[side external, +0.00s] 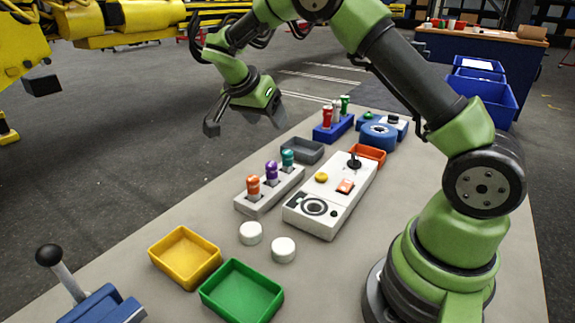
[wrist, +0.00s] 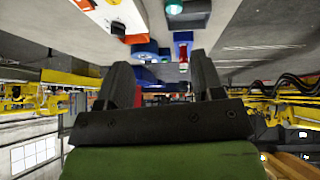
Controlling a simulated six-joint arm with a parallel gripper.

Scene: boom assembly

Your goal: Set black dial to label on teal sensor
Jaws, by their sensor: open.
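A white control panel (side external: 330,195) lies on the table with a black dial (side external: 315,207) at its near end. The dial's setting is too small to read. The teal sensor (side external: 288,158) stands upright in a pale rack (side external: 270,190), beside the purple sensor (side external: 271,170) and orange sensor (side external: 253,184). Its label cannot be read. My gripper (side external: 245,112) is in the air beyond the rack, to its upper left, touching nothing. In the wrist view its two fingers (wrist: 162,75) are apart with nothing held.
A grey tray (side external: 303,151) and a blue rack (side external: 334,129) stand behind. Yellow (side external: 185,257) and green (side external: 241,291) trays and white discs (side external: 251,233) lie nearer.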

